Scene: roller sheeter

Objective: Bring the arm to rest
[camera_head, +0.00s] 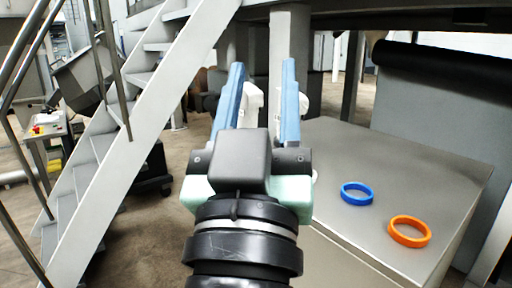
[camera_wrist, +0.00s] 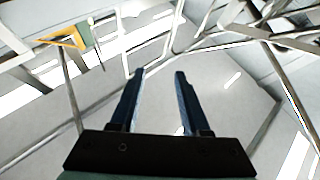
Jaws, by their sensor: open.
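My gripper (camera_head: 258,75) is raised in the middle of the head view, with its two blue fingers apart and nothing between them. It also shows in the wrist view (camera_wrist: 160,75), open and empty, against a blurred, bright grey background with rails and beams. The arm's black wrist stands upright below it. A blue ring (camera_head: 357,194) and an orange ring (camera_head: 409,231) lie flat on the grey metal table at the right. My gripper is up and to the left of both rings and touches neither.
The grey metal table (camera_head: 400,165) is bare apart from the rings. A metal stair (camera_head: 150,110) with railings stands at the left. A dark roller (camera_head: 440,70) is at the back right. A small stand with a red button (camera_head: 40,130) is at the far left.

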